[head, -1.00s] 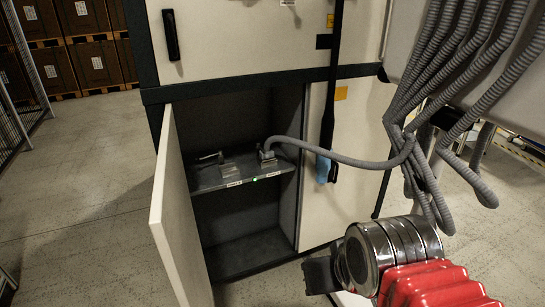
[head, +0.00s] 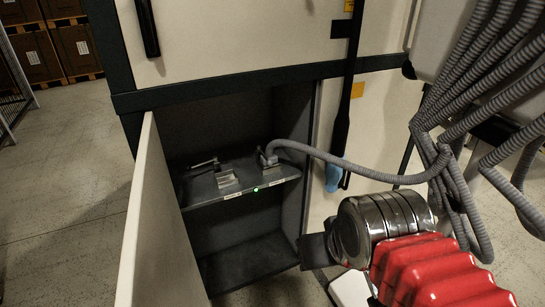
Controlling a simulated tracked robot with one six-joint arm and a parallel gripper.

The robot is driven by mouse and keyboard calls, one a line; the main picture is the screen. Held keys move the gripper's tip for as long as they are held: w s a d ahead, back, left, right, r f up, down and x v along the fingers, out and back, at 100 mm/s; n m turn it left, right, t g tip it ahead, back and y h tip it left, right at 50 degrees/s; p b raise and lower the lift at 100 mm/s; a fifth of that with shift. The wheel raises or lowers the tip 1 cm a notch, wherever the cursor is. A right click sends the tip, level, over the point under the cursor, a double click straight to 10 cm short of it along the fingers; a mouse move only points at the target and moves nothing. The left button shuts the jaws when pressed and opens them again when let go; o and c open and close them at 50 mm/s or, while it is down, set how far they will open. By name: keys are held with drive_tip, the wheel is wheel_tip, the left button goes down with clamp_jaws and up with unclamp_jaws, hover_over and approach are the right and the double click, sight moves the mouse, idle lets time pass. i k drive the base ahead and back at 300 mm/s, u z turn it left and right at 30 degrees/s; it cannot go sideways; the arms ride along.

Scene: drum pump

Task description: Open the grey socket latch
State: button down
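Two grey metal sockets sit on the shelf (head: 203,196) inside the open cabinet. The left socket (head: 228,181) has a lever-like latch (head: 203,164) sticking out to its left and no hose on it. The right socket (head: 268,159) has a grey corrugated hose (head: 345,166) joined to it; its latch is too small to make out clearly. My gripper (head: 314,249), a dark block at the end of my red-sleeved arm, is in front of the cabinet, lower right of the shelf and apart from both sockets. Its fingers cannot be made out.
The cabinet door (head: 155,230) stands open on the left. A green light (head: 256,189) shows on the shelf edge near small white labels. A dark bar with a blue part (head: 335,174) hangs right of the opening. Several grey hoses (head: 465,100) hang at right. Open floor lies left.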

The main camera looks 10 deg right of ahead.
sight(270, 162)
drive_tip(key=z, duration=0.05)
drive_tip(key=i, duration=0.95)
